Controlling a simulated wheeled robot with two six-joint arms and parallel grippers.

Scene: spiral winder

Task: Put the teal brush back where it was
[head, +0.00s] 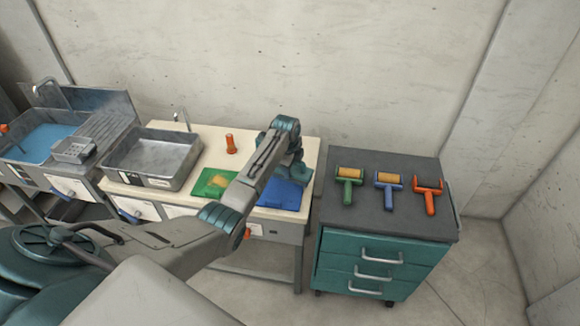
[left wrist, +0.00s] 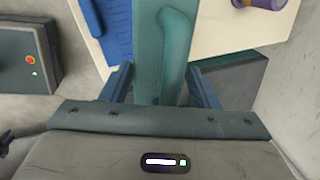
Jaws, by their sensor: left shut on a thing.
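In the left wrist view the teal brush (left wrist: 150,50) is a long teal piece between the two blue fingers of my left gripper (left wrist: 162,82). The gripper is shut on it. Its far end runs out of the top of that view. In the head view my left gripper (head: 293,172) is over the right end of the cream table, by the blue mat (head: 283,196). The brush cannot be made out there, behind or against my teal wrist. The mat's blue ribbed edge also shows in the left wrist view (left wrist: 112,28). My right gripper is not in view.
A green mat (head: 203,188) with a tan piece, an orange bottle-like thing (head: 231,144) and a metal basin (head: 139,160) are on the cream table. A sink of blue water (head: 40,142) is far left. A teal drawer cabinet (head: 365,215) at right bears three rollers.

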